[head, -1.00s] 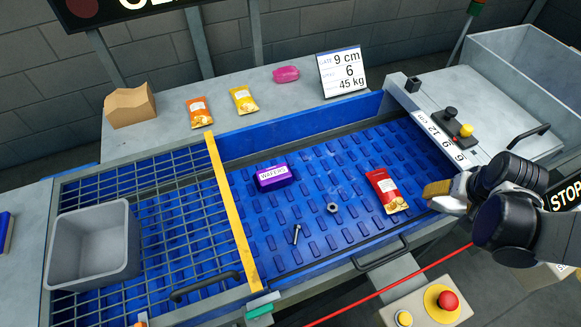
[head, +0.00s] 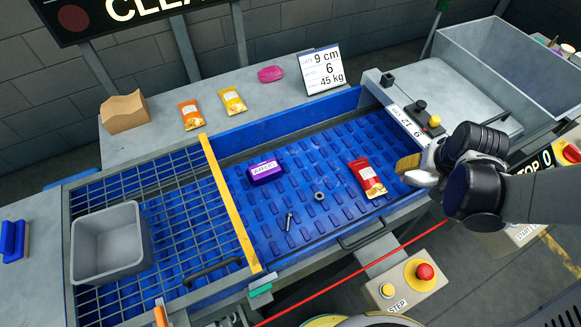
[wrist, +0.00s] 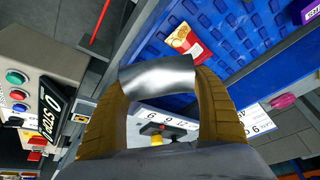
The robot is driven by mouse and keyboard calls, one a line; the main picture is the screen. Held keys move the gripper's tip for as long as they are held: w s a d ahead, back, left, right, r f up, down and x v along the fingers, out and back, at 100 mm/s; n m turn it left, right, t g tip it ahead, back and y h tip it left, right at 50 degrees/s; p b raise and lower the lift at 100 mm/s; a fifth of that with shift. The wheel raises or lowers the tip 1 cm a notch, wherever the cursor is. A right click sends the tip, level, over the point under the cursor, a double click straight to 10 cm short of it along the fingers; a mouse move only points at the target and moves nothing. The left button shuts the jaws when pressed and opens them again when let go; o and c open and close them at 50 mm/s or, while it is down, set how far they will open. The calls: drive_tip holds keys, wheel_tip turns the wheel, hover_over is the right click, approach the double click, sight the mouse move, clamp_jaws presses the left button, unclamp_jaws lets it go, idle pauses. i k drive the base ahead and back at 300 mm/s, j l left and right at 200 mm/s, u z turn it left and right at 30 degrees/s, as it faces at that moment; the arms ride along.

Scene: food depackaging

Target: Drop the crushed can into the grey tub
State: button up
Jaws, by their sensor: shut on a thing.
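My gripper (head: 409,164) is at the right end of the blue belt, above the metal edge. In the wrist view its two tan fingers are shut on a shiny silver crushed can (wrist: 158,75), which spans between the fingertips. In the head view the can is hidden by the gripper. The grey tub (head: 108,243) stands on the wire grid at the far left of the head view, well away from my gripper. The inside that shows looks empty. The wrist view does not show the tub.
On the belt (head: 320,155) lie a red packet (head: 367,178), a purple wafer pack (head: 265,170), a nut (head: 319,196) and a bolt (head: 289,221). A yellow bar (head: 229,203) crosses between belt and grid. A large grey bin (head: 500,65) stands at the back right.

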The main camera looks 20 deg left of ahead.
sight(130, 246)
drive_tip(key=k+l+u, duration=0.1)
drive_tip(key=u, duration=0.4)
drive_tip(key=k+l+u, duration=0.1)
drive_tip(key=u, duration=0.35)
drive_tip(key=k+u, duration=0.1)
drive_tip(key=u, duration=0.4)
drive_tip(key=k+u, duration=0.1)
drive_tip(key=u, duration=0.4)
drive_tip(key=k+u, duration=0.1)
drive_tip(key=u, duration=0.35)
